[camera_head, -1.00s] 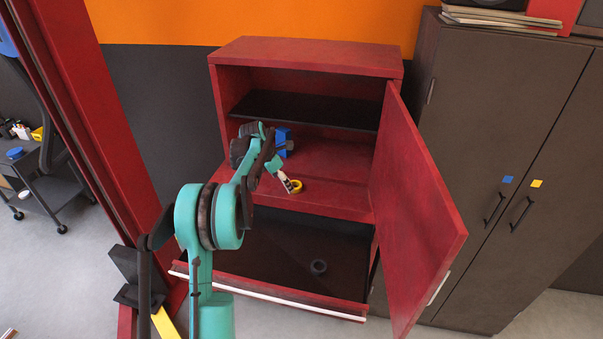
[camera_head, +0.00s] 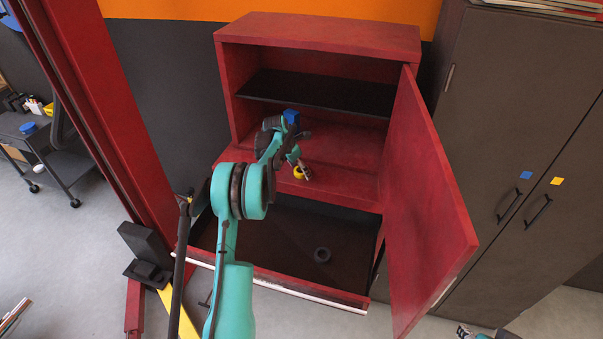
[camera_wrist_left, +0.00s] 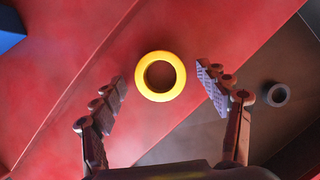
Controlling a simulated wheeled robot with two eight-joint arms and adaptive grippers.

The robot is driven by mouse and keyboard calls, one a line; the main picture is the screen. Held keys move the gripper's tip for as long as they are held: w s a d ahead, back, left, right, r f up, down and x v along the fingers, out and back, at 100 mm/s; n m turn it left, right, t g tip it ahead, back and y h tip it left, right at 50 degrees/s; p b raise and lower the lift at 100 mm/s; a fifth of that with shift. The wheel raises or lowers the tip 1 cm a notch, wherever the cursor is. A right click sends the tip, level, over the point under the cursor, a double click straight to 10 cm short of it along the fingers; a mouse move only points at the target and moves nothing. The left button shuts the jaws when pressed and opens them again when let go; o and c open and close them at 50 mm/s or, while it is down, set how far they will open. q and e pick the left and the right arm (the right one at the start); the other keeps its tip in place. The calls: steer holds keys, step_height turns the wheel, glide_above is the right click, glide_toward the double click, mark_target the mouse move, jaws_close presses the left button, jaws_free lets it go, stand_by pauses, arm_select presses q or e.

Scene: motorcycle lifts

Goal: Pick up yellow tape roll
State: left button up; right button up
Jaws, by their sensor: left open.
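The yellow tape roll (camera_head: 298,173) lies on the red middle shelf of the open cabinet, near its front edge. In the left wrist view the roll (camera_wrist_left: 160,96) shows as a yellow ring between the two spread fingers, slightly beyond their tips. My left gripper (camera_head: 304,169) is open and close to the roll, partly covering it in the head view. It also shows in the left wrist view (camera_wrist_left: 162,80) with nothing between its fingers. A small teal and dark part at the bottom right of the head view may be my right gripper; its fingers are not clear.
A blue object (camera_head: 291,117) stands behind the left gripper on the shelf. The red door (camera_head: 428,210) stands open at right. A dark ring (camera_head: 322,254) lies in the lower compartment. A black shelf (camera_head: 320,92) is above. A red post (camera_head: 105,110) stands at left.

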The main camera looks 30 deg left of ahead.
arm_select(q)
steer(key=c, duration=1.2)
